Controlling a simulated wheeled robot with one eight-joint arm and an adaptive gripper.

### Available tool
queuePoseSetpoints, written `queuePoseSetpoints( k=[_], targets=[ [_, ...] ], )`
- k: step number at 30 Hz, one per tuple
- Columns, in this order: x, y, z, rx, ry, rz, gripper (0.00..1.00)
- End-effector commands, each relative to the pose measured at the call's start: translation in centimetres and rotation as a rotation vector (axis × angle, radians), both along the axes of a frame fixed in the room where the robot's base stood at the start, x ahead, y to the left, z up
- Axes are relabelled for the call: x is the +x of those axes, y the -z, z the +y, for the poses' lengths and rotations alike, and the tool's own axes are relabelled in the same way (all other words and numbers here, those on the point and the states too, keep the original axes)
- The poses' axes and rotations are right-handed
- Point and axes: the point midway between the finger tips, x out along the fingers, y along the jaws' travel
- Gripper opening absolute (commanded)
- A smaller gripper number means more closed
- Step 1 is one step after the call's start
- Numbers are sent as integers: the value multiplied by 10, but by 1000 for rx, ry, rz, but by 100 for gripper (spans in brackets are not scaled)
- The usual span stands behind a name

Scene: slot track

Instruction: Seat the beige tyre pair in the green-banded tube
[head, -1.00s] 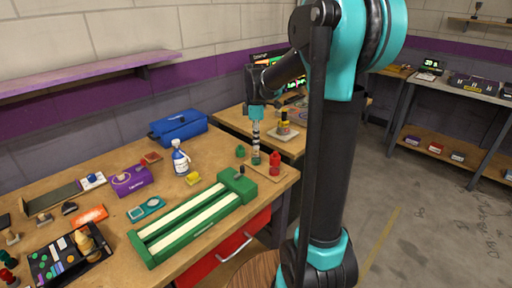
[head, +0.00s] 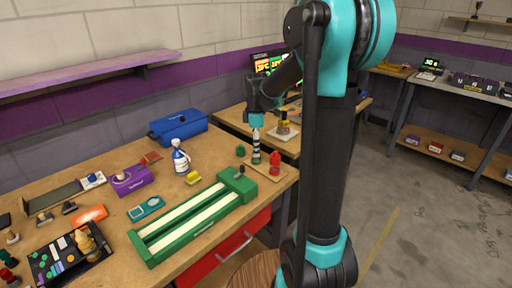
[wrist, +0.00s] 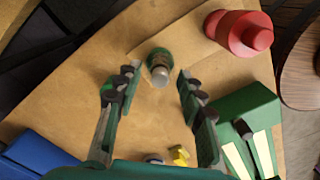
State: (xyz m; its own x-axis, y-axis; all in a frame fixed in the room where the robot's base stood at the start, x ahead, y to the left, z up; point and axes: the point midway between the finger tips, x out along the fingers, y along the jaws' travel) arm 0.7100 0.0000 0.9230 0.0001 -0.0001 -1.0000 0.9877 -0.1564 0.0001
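The green-banded tube (head: 256,160) stands on the wooden board near the table's right end. In the wrist view a round green piece (wrist: 158,54) shows between and beyond my fingertips, with a pale grey-beige cylinder (wrist: 159,76) at its mouth. This pale piece may be the tyre pair; I cannot tell how deep it sits. My gripper (wrist: 156,76) is open, pointing down above the tube, with a finger on each side and visible gaps. In the head view my gripper (head: 256,143) hides part of the tube's top.
A red stepped cylinder (head: 275,161) stands close to the right of the tube. The long green track (head: 195,220) lies at the front, with a yellow piece (head: 193,178) behind it. A spray bottle (head: 180,158) and blue case (head: 180,126) stand further left.

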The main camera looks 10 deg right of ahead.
Motion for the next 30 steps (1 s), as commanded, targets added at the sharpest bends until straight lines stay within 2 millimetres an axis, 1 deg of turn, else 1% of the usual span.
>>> queuePoseSetpoints(
  k=[5,8,11,18,21,25,30],
  targets=[
    [0,-5,0,0,0,0,39],
    [0,-16,0,0,0,0,39],
    [-1,-33,0,0,0,0,39],
    [0,-82,0,0,0,0,39],
    [0,-98,0,0,0,0,39],
    [0,-113,0,0,0,0,39],
    [0,-122,0,0,0,0,39]
  ],
)
